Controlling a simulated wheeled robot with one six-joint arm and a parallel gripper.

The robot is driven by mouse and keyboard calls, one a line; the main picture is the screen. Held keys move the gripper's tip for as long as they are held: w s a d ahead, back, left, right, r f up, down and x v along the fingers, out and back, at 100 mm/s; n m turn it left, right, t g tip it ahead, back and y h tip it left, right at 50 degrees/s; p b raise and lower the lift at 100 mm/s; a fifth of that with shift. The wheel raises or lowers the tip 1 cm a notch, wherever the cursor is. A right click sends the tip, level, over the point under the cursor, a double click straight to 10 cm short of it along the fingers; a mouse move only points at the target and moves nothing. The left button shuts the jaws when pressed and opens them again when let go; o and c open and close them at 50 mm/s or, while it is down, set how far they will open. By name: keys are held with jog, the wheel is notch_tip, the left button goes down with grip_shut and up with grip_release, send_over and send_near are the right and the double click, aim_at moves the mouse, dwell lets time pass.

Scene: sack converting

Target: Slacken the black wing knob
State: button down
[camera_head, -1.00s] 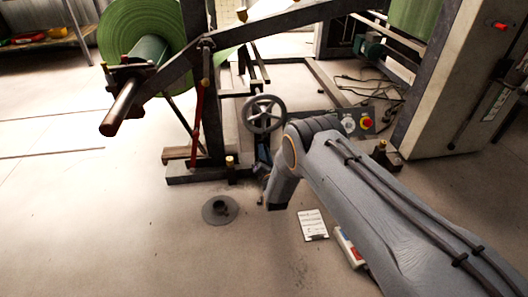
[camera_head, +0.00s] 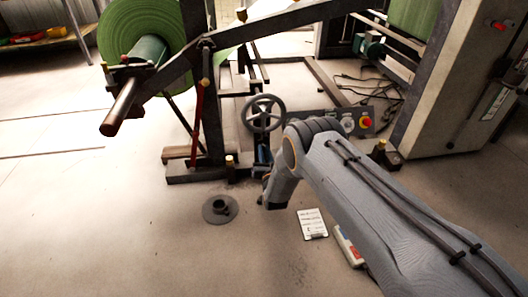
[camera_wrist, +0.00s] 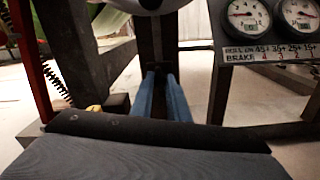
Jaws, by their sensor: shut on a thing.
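My gripper (camera_wrist: 160,75) reaches forward with two blue fingers close together. Its fingertips are shut on a small dark piece, which I take to be the black wing knob (camera_wrist: 159,68), in front of a dark upright post. Most of the knob is hidden by the fingers, so its wings and angle cannot be told. In the head view my gripper (camera_head: 262,156) shows as a small blue part below the spoked handwheel, partly behind my wrist. The knob cannot be made out there.
The handwheel (camera_head: 263,113) sits just above my gripper. A gauge panel (camera_wrist: 265,57) with a roll and brake label is at the right. A green roll (camera_head: 150,35) hangs at upper left. A round floor base (camera_head: 220,209) and a white sheet (camera_head: 312,224) lie on open floor.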

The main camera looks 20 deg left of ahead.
jog(key=shift+f, duration=0.15)
jog(key=c, duration=1.7)
grip_release()
jog(key=shift+p+v, duration=1.65)
jog(key=shift+v, duration=2.3)
jog(key=shift+c, duration=0.3)
